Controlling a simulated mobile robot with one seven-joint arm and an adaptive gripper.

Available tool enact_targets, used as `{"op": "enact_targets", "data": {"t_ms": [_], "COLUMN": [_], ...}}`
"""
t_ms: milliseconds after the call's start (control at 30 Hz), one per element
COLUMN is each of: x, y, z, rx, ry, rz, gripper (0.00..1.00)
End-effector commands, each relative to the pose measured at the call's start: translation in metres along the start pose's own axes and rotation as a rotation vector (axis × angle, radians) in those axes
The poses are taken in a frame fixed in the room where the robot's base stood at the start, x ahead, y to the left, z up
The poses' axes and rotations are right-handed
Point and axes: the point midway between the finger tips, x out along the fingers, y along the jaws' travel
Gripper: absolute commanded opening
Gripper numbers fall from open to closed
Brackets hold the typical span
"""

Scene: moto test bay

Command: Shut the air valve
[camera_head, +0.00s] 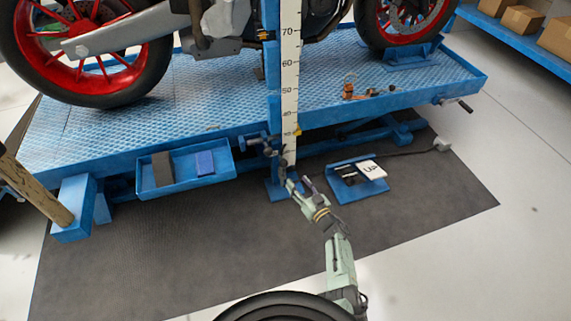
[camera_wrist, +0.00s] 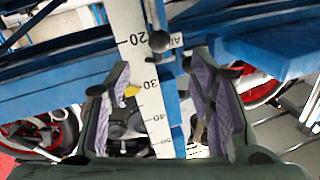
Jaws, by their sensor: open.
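The round dark knob (camera_wrist: 159,41) of the valve shows in the wrist view, in front of the post and beside a small white label that starts with "A". My gripper (camera_wrist: 158,66) is open, with one finger on each side of the post and the knob beyond the gap between the fingertips. Nothing is held, and I cannot tell how far the tips are from the knob. In the head view my gripper (camera_head: 284,164) is low by the foot of the post, and it overlaps the valve area, so the valve does not show clearly there.
A white scale (camera_head: 290,80) runs up the blue post (camera_head: 273,105). A blue lift table (camera_head: 215,80) carries a motorcycle. A blue tray (camera_head: 222,172) hangs left of the post, and a pedal unit marked "UP" (camera_head: 372,190) lies to the right. Dark mat is open in front.

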Motion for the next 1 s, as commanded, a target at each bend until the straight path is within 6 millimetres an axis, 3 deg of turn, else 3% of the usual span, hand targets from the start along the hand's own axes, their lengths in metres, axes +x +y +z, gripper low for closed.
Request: {"op": "enact_targets", "data": {"t_ms": [167, 400, 600, 1000], "x": [0.020, 0.068, 0.096, 0.106], "y": [0.001, 0.001, 0.002, 0.001], "z": [0.005, 0.006, 0.004, 0.000], "rx": [-0.001, -0.005, -0.003, -0.001], "ry": [-0.002, -0.002, -0.001, -0.001], "rz": [-0.003, -0.003, 0.000, 0.002], "gripper": [0.49, 0.49, 0.49, 0.49]}}
